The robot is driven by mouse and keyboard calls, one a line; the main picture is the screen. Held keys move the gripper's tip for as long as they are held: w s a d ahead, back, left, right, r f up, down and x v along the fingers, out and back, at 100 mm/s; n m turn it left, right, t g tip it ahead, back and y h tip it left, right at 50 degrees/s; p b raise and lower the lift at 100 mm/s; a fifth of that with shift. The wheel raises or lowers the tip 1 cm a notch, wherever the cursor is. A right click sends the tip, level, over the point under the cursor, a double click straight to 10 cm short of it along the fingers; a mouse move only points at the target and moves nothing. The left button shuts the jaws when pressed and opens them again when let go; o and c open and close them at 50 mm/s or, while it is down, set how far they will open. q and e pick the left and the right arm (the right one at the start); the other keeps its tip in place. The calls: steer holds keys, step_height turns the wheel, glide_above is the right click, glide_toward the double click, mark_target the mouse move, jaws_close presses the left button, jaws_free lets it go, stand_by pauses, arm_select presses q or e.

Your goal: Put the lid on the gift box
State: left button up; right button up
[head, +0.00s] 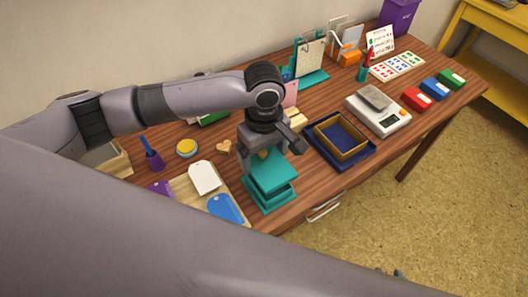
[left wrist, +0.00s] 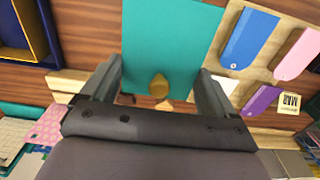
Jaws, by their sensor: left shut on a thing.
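My left gripper (head: 264,150) points straight down and is shut on a teal lid (head: 275,170) with a small wooden knob. In the left wrist view the lid (left wrist: 165,35) lies between the fingers, with the knob (left wrist: 159,87) showing in the gap. Directly under it in the head view is a teal box (head: 272,201), mostly covered by the lid. I cannot tell whether lid and box touch.
A navy tray with a gold-brown open box (head: 345,135) stands just right of the gripper. A board with paper tags (head: 204,177) lies to the left. A scale (head: 378,115) and coloured inkpads (head: 417,98) sit further right. The table's front edge is close.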

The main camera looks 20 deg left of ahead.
arm_select(q)
steer(key=shift+f+b, duration=1.55)
steer(key=shift+b, duration=0.5)
steer(key=shift+p, duration=0.3)
steer(key=shift+f, duration=0.65)
steer(key=shift+p, duration=0.9)
steer(key=shift+f+p, duration=0.45)
steer(key=shift+p, duration=0.75)
stand_by(0.5)
steer(key=o, duration=0.8)
steer(key=shift+c, duration=0.2)
